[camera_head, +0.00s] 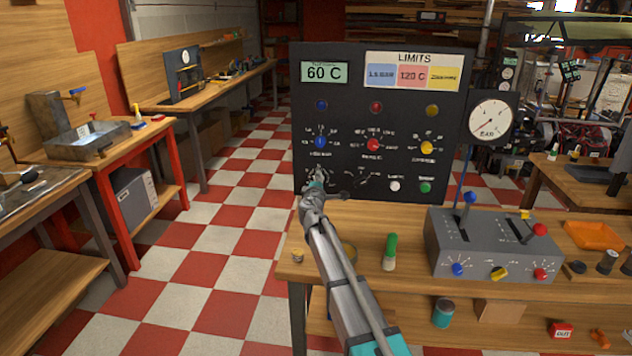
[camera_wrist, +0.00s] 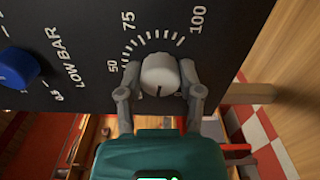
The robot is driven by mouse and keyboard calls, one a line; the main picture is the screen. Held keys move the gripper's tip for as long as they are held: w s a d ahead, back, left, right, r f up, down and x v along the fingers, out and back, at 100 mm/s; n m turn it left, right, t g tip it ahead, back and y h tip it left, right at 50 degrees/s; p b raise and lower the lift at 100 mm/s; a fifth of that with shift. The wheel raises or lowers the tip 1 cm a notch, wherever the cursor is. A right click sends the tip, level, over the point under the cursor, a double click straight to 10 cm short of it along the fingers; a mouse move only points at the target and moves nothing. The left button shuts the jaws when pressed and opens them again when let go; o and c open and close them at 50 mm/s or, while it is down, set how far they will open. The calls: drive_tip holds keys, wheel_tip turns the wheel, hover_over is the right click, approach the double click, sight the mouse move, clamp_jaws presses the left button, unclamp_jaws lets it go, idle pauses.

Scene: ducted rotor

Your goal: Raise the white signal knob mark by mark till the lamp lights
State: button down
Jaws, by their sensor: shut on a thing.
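The white signal knob (camera_wrist: 160,74) sits on the black panel (camera_head: 420,120), under a dial of white marks labelled 50, 75 and 100. A short dark line shows on the lower part of its face in the wrist view. My gripper (camera_wrist: 160,80) is shut on the knob, one finger on each side. In the head view my gripper (camera_head: 316,184) is at the panel's lower left and largely hides the knob. The blue lamp (camera_head: 321,105), red lamp (camera_head: 376,107) and yellow lamp (camera_head: 432,110) all look dark. The display (camera_head: 324,72) reads 60 C.
Blue (camera_head: 320,141), red (camera_head: 373,145) and yellow (camera_head: 427,147) knobs sit above my gripper on the panel. A pressure gauge (camera_head: 490,119) is at its right. A grey lever box (camera_head: 490,245) and a green-capped bottle (camera_head: 390,252) stand on the bench.

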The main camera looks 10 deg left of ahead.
drive_tip(key=shift+c, duration=1.3)
unclamp_jaws()
drive_tip(key=shift+s+d, duration=0.1)
drive_tip(key=s, duration=1.2)
drive_tip(key=shift+a, duration=0.25)
drive_tip(key=shift+d, duration=0.1)
